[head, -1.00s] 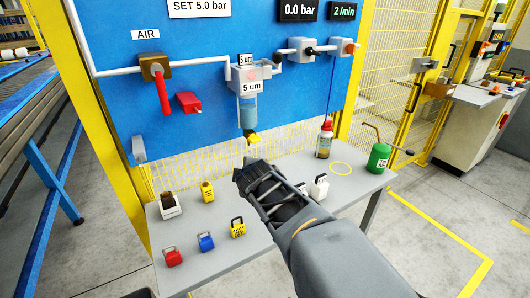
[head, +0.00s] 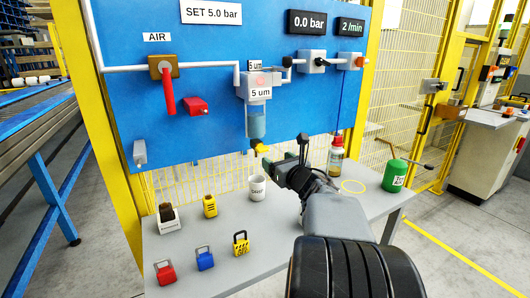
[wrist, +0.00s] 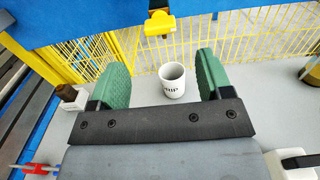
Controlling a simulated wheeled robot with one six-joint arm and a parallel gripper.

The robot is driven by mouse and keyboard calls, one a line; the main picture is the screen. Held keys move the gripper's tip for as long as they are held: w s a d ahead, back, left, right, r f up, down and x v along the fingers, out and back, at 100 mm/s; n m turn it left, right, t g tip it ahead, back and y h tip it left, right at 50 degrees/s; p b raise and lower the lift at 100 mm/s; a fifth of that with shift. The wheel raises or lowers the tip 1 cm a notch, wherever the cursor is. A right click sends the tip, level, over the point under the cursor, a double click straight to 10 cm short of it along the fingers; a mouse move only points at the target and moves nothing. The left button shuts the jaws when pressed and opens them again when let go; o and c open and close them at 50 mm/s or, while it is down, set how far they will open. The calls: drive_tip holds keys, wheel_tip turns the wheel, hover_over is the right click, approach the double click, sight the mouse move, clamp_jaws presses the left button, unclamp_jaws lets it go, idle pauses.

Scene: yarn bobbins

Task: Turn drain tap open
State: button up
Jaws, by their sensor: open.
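The drain tap (head: 259,147) is the small yellow fitting under the clear filter bowl (head: 256,122), which hangs on the blue panel. In the wrist view the yellow tap (wrist: 157,23) is ahead, near the top centre, beyond the fingertips. My gripper (head: 285,155) is just right of the tap and a little lower in the head view, apart from it. Its two green-padded fingers (wrist: 160,74) stand wide apart with nothing between them touching. A white cup (head: 258,188) stands on the table below the tap. It also shows between the fingers in the wrist view (wrist: 172,84).
The grey table (head: 225,230) carries red, blue and yellow padlocks (head: 205,258) at the front left. A bottle (head: 336,155) and a green oil can (head: 395,175) stand at the right. A red-handled air valve (head: 168,90) is at the panel's left.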

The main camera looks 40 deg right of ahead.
sight(265, 151)
drive_tip(key=w, duration=0.5)
drive_tip(key=w+d, duration=0.1)
drive_tip(key=w, duration=0.2)
drive_tip(key=shift+w+p, duration=0.3)
drive_tip(key=shift+w, duration=0.05)
drive_tip(key=shift+c, duration=0.2)
drive_tip(key=c, duration=0.9)
